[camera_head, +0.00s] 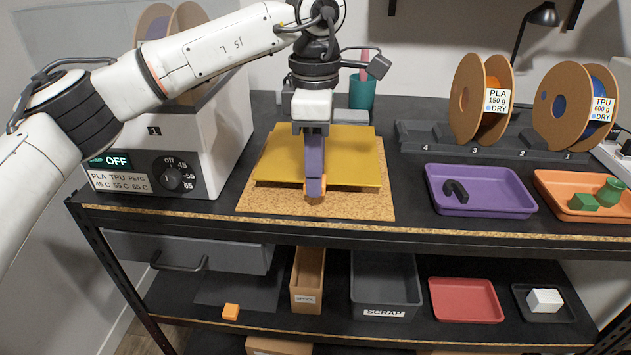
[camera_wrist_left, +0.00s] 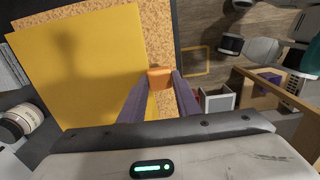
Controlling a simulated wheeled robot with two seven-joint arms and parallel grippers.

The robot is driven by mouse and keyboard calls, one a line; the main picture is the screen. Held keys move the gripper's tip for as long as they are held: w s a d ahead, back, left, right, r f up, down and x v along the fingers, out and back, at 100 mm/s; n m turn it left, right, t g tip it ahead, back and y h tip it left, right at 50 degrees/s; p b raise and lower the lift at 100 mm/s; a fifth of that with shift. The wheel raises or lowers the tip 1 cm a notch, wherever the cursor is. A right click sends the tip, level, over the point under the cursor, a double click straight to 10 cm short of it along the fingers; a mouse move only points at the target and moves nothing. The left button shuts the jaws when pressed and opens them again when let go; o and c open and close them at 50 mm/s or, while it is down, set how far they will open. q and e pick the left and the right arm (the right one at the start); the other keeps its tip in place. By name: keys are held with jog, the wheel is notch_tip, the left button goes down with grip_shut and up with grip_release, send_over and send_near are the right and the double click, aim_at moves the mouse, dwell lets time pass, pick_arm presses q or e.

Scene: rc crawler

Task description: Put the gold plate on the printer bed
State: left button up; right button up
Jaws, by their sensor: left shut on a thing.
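The gold plate (camera_head: 350,155) is over a cork mat (camera_head: 262,205) on the bench top, roughly level. Its orange front tab (camera_head: 313,196) is between the fingers of my left gripper (camera_head: 315,188), which is shut on it from above. In the left wrist view, the gold plate (camera_wrist_left: 75,75) lies to the left of the fingers, and the orange tab (camera_wrist_left: 160,78) sits between the fingertips. Whether the plate touches the cork or hangs slightly above it, I cannot tell. I cannot make out the printer bed. My right gripper is not in view.
A white dryer box (camera_head: 205,130) stands left of the cork mat. A purple tray (camera_head: 515,205) and an orange tray (camera_head: 550,188) are to the right, with two spools (camera_head: 462,95) (camera_head: 565,95) behind. A green cup (camera_head: 362,93) stands behind the plate.

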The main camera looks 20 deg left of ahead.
pick_arm(q)
jog(key=shift+f, duration=1.35)
jog(key=shift+f, duration=0.15)
jog(key=o, duration=1.2)
